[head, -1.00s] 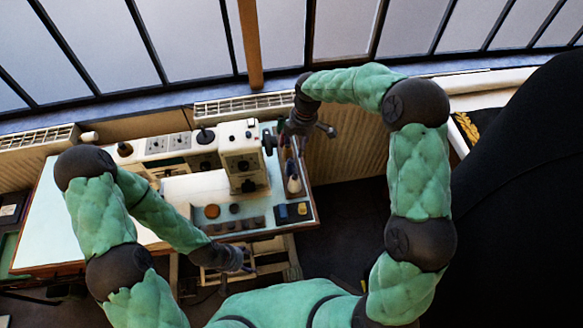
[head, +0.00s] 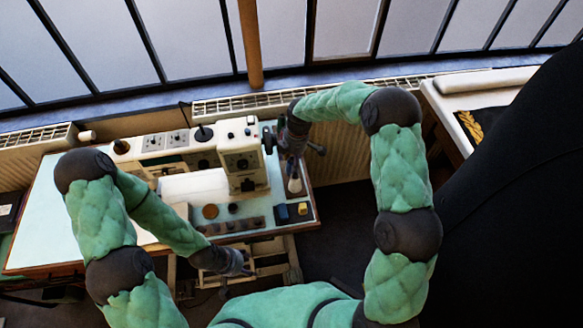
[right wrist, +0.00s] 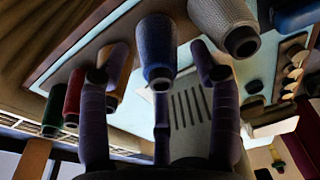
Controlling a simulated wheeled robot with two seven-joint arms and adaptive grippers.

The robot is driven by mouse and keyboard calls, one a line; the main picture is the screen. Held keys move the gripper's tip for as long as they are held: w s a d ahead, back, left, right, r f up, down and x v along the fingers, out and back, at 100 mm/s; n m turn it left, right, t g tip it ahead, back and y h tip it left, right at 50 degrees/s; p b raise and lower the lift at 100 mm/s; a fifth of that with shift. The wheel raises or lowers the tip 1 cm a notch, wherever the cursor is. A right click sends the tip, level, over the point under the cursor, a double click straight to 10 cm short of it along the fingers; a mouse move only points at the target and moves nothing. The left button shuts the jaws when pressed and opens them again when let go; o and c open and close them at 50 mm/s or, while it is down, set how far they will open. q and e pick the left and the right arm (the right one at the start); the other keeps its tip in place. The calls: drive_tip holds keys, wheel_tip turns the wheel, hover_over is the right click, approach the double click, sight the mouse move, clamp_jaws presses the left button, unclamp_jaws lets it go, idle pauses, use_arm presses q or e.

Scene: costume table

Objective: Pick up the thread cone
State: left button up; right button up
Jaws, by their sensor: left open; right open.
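Several thread cones show in the right wrist view: a blue cone (right wrist: 155,45), a grey-white cone (right wrist: 225,22), a yellow one (right wrist: 115,70), a red one (right wrist: 74,98) and a green one (right wrist: 54,112). My right gripper (right wrist: 158,78) is open, and the blue cone appears between its spread fingers. I cannot tell whether they touch. In the head view my right gripper (head: 308,148) is at the table's right edge, above a tray with a pale cone-like item (head: 294,184); the hand hides part of the tray. My left gripper (head: 238,268) is open and empty, in front of the table's near edge.
A white sewing machine (head: 241,160) stands on the table (head: 42,225), left of my right gripper. Blue and yellow small items (head: 293,211) lie at the near right corner. A radiator (head: 235,106) runs behind. Open floor lies right of the table.

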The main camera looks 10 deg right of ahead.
drive_tip(key=shift+f, duration=0.3)
drive_tip(key=c, duration=1.2)
drive_tip(key=shift+r, duration=0.1)
wheel_tip(320, 180, up, 18)
drive_tip(key=p, duration=0.3)
